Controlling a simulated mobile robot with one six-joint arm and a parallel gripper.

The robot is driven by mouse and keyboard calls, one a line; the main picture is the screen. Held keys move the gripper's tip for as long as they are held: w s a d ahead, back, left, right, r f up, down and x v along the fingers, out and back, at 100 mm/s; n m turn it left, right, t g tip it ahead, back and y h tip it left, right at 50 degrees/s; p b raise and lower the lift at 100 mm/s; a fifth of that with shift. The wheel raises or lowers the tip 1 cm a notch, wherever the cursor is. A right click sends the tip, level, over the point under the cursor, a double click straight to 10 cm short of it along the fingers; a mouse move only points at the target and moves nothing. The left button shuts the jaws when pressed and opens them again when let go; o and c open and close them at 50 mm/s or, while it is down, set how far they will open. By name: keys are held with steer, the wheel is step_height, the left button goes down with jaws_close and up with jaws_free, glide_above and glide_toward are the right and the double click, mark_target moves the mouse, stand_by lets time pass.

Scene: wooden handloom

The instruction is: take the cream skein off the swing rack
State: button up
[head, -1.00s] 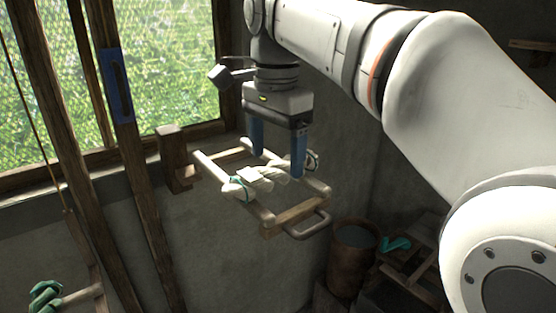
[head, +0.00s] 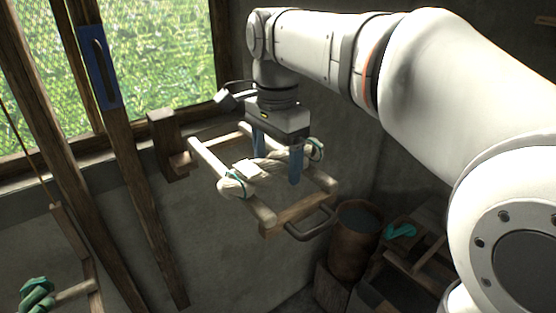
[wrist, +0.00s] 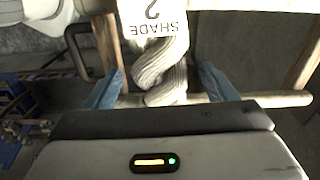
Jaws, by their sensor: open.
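The cream skein (head: 271,162) is a twisted hank with teal ties near its ends and a white tag (head: 250,170). It lies across the wooden swing rack (head: 206,161), resting over the side rails. In the wrist view the skein (wrist: 166,76) runs between the two blue fingers, and its tag reads "SHADE 2". My gripper (head: 277,169) is open and points down, one finger on each side of the skein. I see a gap between each finger and the yarn in the wrist view. The left finger's tip is partly hidden behind the skein in the head view.
The rack has a grey handle (head: 311,226) at its near end and joins a wooden wall bracket (head: 166,148). A brown bucket (head: 353,246) stands below right. A green skein (head: 37,294) hangs at lower left. Tall wooden posts stand by the window.

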steer(key=shift+f, duration=0.2)
steer(key=c, duration=1.1)
steer(key=shift+r, duration=0.15)
steer(key=shift+c, duration=0.2)
